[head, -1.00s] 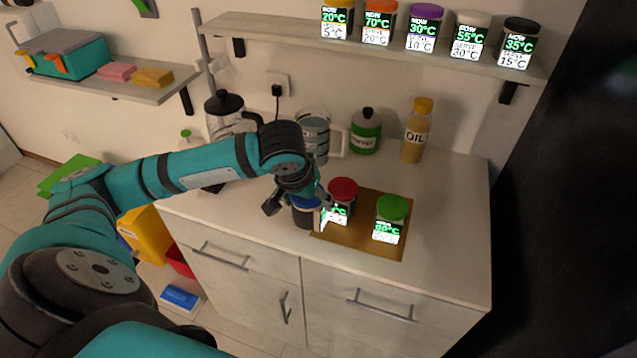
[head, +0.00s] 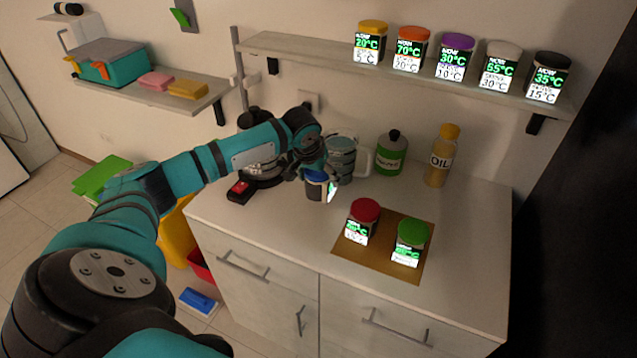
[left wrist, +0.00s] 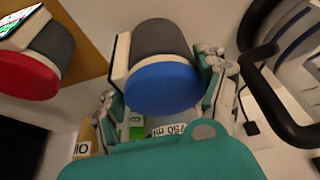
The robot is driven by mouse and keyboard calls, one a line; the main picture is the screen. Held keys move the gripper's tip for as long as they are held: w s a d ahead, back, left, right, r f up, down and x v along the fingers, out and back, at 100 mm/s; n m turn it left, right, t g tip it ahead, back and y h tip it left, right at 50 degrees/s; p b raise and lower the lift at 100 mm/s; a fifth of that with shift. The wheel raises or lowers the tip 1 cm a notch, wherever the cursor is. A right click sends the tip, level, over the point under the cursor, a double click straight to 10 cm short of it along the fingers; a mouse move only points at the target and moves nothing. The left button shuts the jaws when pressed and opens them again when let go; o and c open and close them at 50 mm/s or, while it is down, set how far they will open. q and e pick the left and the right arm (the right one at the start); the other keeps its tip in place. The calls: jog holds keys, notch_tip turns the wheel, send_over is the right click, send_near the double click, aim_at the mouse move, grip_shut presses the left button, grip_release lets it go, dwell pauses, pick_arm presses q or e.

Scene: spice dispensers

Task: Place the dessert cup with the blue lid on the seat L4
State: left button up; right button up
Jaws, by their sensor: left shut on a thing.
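The dessert cup with the blue lid (head: 319,190) is dark-bodied with a lit display on its side. My left gripper (head: 316,174) is shut on it, with a finger on each side. The cup appears held above the counter, behind and left of the brown mat. In the left wrist view the blue lid (left wrist: 163,88) faces the camera, and the dark cup body shows beyond it between the fingers. No mark reading L4 is legible, so I cannot tell which place is that seat. My right gripper is not in view.
A red-lidded cup (head: 361,222) and a green-lidded cup (head: 409,243) stand on the brown mat (head: 375,264). A grey jug (head: 342,160), green canister (head: 391,153) and oil bottle (head: 440,157) stand behind. Several lidded cups line the upper shelf (head: 300,47). Counter space in front-left is clear.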

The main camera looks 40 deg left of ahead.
pick_arm(q)
jog(key=shift+f+p, duration=0.45)
jog(key=shift+f, duration=1.25)
jog(key=o, duration=1.4)
jog(key=shift+s+f, duration=0.1)
jog(key=shift+o, duration=0.2)
